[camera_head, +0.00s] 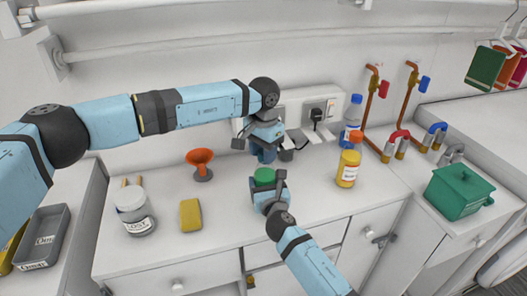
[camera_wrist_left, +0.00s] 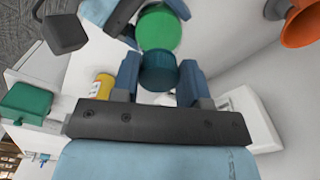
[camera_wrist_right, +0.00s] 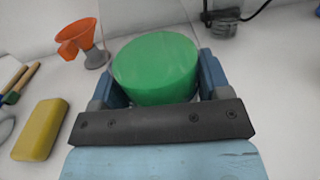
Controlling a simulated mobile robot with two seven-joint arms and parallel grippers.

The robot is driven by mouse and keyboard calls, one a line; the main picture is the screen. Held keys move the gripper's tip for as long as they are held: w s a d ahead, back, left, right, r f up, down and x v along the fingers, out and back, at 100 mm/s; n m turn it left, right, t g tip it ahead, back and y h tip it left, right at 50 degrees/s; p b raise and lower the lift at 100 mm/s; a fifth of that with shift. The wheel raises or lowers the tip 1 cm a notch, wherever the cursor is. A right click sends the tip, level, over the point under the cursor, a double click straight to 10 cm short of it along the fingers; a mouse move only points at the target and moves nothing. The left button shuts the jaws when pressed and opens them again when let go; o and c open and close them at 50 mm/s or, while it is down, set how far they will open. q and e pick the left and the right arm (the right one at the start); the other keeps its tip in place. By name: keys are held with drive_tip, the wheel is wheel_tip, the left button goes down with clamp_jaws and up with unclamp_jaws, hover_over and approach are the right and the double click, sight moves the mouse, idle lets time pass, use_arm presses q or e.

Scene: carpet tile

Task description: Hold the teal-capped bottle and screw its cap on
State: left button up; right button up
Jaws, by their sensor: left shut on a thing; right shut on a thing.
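My left gripper (camera_head: 267,155) comes down from above and is shut on the teal cap (camera_wrist_left: 159,74), which shows between its fingers in the left wrist view. The bottle (camera_wrist_right: 155,68) stands at the middle of the counter, with green showing in its body and a faint clear part above. My right gripper (camera_head: 266,192) is shut on it from the front. In the head view the left gripper is above the green part (camera_head: 264,175). The fingers partly hide the cap, and I cannot tell whether it touches the bottle.
An orange funnel (camera_head: 201,158), a yellow sponge (camera_head: 190,215) and a labelled jar (camera_head: 134,213) stand to the left.

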use_arm(q)
drive_tip(key=o, duration=0.9)
drive_tip(key=shift+r, duration=2.25)
drive_tip(key=shift+c, duration=0.3)
